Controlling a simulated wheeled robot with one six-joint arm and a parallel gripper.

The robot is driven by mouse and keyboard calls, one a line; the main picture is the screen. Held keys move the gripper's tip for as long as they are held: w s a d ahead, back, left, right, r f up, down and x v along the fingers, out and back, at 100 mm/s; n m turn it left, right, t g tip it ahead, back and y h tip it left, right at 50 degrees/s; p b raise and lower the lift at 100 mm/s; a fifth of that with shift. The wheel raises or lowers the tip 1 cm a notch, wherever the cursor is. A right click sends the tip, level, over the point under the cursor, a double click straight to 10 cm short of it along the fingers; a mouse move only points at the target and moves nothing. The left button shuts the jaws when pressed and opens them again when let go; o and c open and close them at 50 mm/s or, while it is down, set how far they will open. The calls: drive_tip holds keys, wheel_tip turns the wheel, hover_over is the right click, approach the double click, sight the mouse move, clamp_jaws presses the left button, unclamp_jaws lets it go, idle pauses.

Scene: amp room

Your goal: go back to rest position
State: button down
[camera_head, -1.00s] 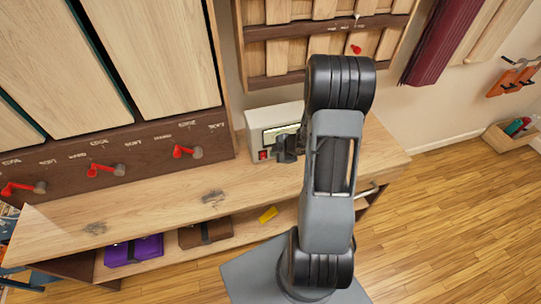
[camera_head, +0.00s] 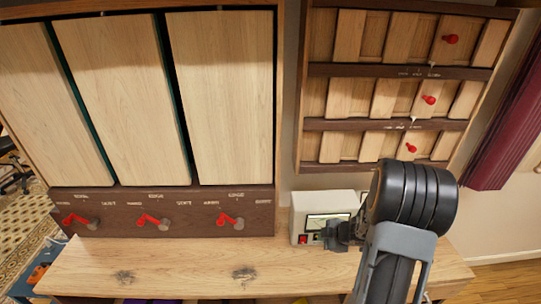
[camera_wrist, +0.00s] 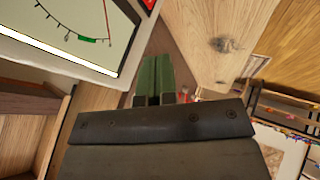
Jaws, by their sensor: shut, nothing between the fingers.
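My gripper (camera_head: 338,237) is in front of the right part of a white meter box (camera_head: 298,222) in the head view and partly covers its face. In the wrist view the two dark green fingers (camera_wrist: 155,78) lie side by side, closed, with nothing between them. The meter's dial (camera_wrist: 70,25) is large and close at the upper left of the wrist view. I cannot tell whether the gripper touches the box. My arm comes up from the lower right of the head view.
The wooden bench (camera_head: 185,262) runs under the box. Behind it stand tall wooden panels (camera_head: 220,95) above red levers (camera_head: 228,219). A slatted wall rack (camera_head: 390,75) with red knobs hangs at upper right, beside a maroon curtain (camera_head: 505,125). Bare floor (camera_head: 505,275) shows at lower right.

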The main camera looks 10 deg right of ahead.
drive_tip(key=s+d+m+g+h, duration=0.2)
drive_tip(key=d+m+h, duration=0.4)
drive_tip(key=d, duration=0.2)
drive_tip(key=s+a+r+m+g+h, duration=0.1)
drive_tip(key=s+r+m+g+h, duration=0.1)
drive_tip(key=s+r+m, duration=0.3)
drive_tip(key=s+a+r+m+t+y, duration=0.1)
drive_tip(key=s+a+r+y, duration=0.1)
drive_tip(key=a+r, duration=0.5)
drive_tip(key=s+a+r+m+y+b, duration=0.1)
drive_tip(key=s+a+r, duration=0.3)
drive_tip(key=a+r, duration=0.4)
drive_tip(key=a+m+y, duration=0.1)
drive_tip(key=a, duration=0.5)
drive_tip(key=shift+s+r+t, duration=0.3)
drive_tip(key=shift+s+t, duration=0.1)
drive_tip(key=shift+d+m, duration=0.25)
drive_tip(key=shift+m, duration=0.05)
